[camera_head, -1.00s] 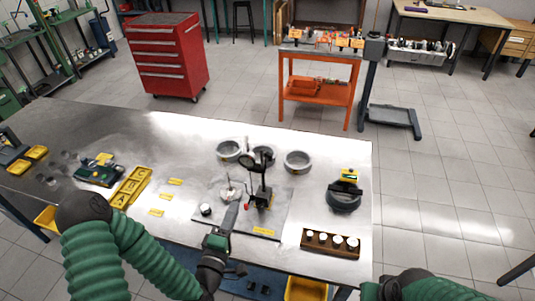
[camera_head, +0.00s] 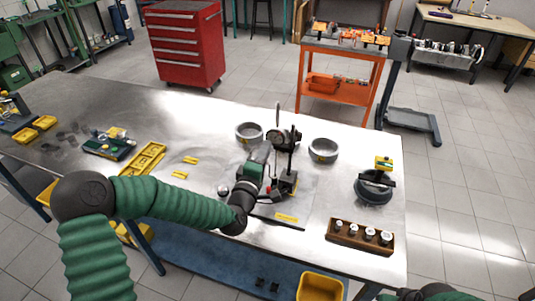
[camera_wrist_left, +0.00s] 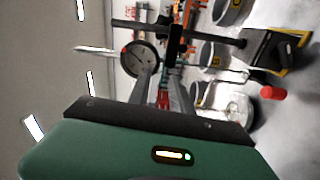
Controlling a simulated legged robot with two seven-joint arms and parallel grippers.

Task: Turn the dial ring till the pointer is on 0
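The dial gauge (camera_head: 285,138) is on a dark stand (camera_head: 289,182) on the grey plate. In the left wrist view its round grey face (camera_wrist_left: 140,58) shows upper left, with a thin needle. The scale is too small to read, so I cannot tell where the pointer is. My left gripper (camera_head: 267,148) is raised beside the gauge, on its left. In the wrist view its two fingers (camera_wrist_left: 162,78) stand apart, with the dial near the left fingertip. I cannot tell whether they touch. My right gripper is out of view; only part of the arm shows.
Metal rings (camera_head: 249,132) (camera_head: 323,150) stand behind the gauge. A wooden block with several pistons or cups (camera_head: 350,240) is at front right, near a dark round tool (camera_head: 374,188). Yellow trays (camera_head: 143,160) lie left. A red cabinet (camera_head: 187,45) stands beyond the table.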

